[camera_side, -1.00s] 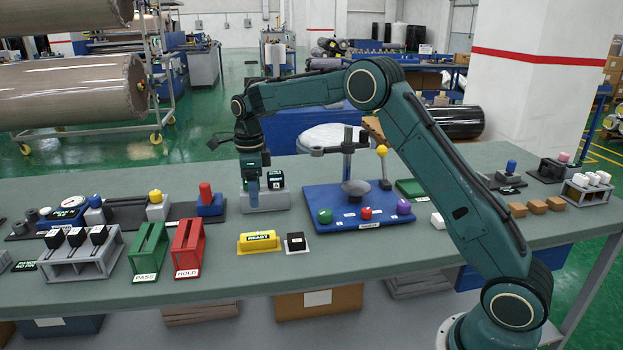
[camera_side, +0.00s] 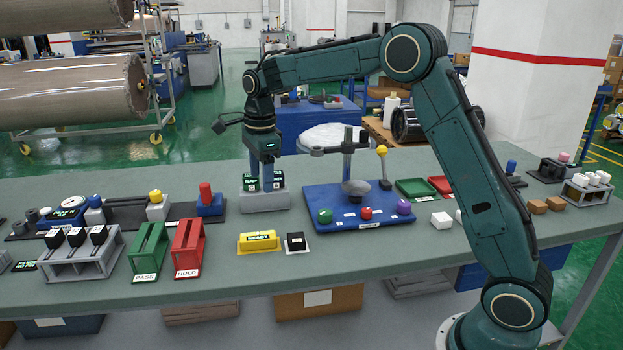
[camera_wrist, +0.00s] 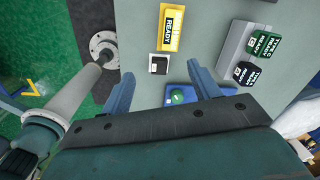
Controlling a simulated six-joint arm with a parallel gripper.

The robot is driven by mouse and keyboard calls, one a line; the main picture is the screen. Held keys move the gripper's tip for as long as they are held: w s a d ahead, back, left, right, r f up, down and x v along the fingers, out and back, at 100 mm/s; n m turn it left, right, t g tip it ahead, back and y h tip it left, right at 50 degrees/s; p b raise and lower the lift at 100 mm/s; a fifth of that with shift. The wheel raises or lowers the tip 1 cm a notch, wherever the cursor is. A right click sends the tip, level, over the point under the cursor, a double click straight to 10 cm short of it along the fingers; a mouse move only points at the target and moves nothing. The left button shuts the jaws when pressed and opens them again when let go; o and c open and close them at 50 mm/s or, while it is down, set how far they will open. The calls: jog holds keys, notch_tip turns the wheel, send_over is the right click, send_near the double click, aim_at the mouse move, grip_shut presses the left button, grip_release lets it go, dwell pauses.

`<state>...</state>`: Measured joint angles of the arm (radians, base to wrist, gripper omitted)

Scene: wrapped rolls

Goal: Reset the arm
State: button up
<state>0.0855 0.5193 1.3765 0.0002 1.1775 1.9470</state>
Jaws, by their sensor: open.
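A blue tray (camera_side: 325,197) with coloured knobs and a post stands to the right. A yellow READY block (camera_side: 260,242), a black button (camera_side: 296,242), a green PASS rack (camera_side: 149,250) and a red HOLD rack (camera_side: 188,247) stand in front. The bench's front strip is bare.

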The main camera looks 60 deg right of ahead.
jog(key=s+a+r+n+t, duration=0.1)
jog(key=s+a+r+n, duration=0.1)
jog(key=s+r+n, duration=0.55)
jog(key=s+a+r+n+t, duration=0.15)
jog(key=s+n, duration=0.25)
jog(key=s, duration=0.7)
jog(key=s+f+n+t, duration=0.1)
jog(key=s+f+n, duration=0.1)
jog(key=s+n, duration=0.4)
jog(key=s+a+f+n+t, duration=0.1)
jog(key=s+n, duration=0.4)
jog(key=s, duration=0.5)
jog(key=shift+f+n, duration=0.35)
